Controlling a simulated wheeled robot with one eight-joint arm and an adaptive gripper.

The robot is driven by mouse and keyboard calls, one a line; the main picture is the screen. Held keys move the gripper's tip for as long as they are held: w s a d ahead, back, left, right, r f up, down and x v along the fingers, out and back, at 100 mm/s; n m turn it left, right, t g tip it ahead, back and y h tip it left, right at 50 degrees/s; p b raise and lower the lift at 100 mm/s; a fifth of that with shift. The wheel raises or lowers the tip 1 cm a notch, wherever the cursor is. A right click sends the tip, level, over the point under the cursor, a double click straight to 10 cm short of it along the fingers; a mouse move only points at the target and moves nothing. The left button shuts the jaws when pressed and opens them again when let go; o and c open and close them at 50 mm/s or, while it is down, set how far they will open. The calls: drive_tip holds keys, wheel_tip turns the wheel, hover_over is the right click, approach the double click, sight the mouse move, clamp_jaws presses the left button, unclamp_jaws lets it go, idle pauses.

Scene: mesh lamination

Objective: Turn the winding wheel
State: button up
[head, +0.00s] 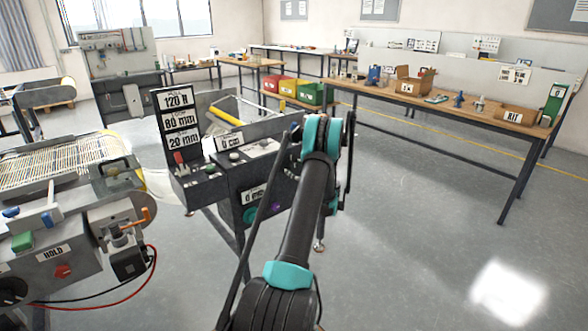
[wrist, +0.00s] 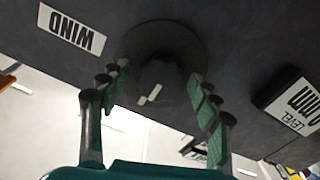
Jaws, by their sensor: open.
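A dark round wheel (wrist: 165,36) sits on the dark grey machine face in the wrist view, next to an upside-down WIND label (wrist: 72,28). My gripper (wrist: 158,76) is open, with its green-padded fingers to the left and right of the wheel's middle. The wheel's centre is in deep shadow, and I cannot tell whether the fingers touch it. In the head view my arm reaches to the grey machine (head: 185,175) with the 120 N, 80 mm and 20 mm signs.
A LEVEL display (wrist: 293,105) juts out to the right of the wheel in the wrist view. In the head view, a machine marked HOLD (head: 52,254) with a woven mesh stands at left. A long workbench (head: 455,110) stands at right; the floor before it is clear.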

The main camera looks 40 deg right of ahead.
drive_tip(key=shift+w, duration=0.4)
drive_tip(key=shift+c, duration=0.3)
drive_tip(key=c, duration=1.1)
drive_tip(key=shift+m, duration=0.3)
